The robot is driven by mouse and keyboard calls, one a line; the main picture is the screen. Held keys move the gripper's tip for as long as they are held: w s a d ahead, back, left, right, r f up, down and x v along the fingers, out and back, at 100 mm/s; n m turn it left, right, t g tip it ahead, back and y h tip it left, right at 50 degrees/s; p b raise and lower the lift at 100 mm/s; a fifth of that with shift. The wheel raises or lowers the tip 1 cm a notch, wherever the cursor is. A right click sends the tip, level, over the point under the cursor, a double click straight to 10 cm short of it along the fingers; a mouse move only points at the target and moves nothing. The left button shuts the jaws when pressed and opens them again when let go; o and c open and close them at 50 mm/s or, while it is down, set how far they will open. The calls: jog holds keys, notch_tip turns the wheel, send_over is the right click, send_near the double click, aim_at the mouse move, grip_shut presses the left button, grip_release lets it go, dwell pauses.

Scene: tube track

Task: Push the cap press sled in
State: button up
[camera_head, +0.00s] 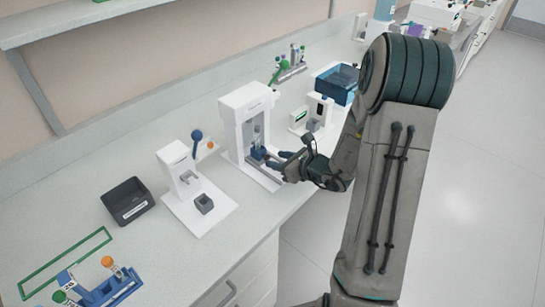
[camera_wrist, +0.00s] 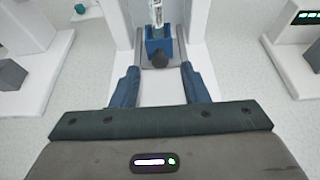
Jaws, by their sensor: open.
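The cap press (camera_head: 233,112) is a tall white frame on the bench, with a rail base running toward me. Its sled (camera_wrist: 158,46) is a small blue block with a dark round knob (camera_wrist: 160,60) on its near face, and it holds an upright clear tube (camera_wrist: 157,14). In the head view the sled (camera_head: 257,153) shows small at the front of the press. My gripper (camera_wrist: 159,76) is open and empty, its two blue fingers low over the rail base, one on each side of the sled's line. The knob is ahead of the fingertips, apart from them. The sled's far side is hidden.
Left of the press stands a white device with a blue-knobbed lever (camera_head: 186,180) and a grey block. A white device (camera_head: 318,112) with a display stands to the right. A black bin (camera_head: 127,201) and a blue tube rack (camera_head: 108,285) are farther left.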

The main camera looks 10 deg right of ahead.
aim_at(263, 152)
jog(key=shift+x, duration=1.55)
grip_shut()
jog(key=shift+w+a+b, duration=0.4)
jog(key=shift+w+a, duration=0.15)
jog(key=shift+w, duration=0.25)
jog(key=shift+w+a+b, duration=0.4)
jog(key=shift+w+a, duration=0.15)
jog(key=shift+w, duration=0.25)
jog(key=shift+r, duration=0.1)
grip_release()
jog(key=shift+w+a, duration=0.1)
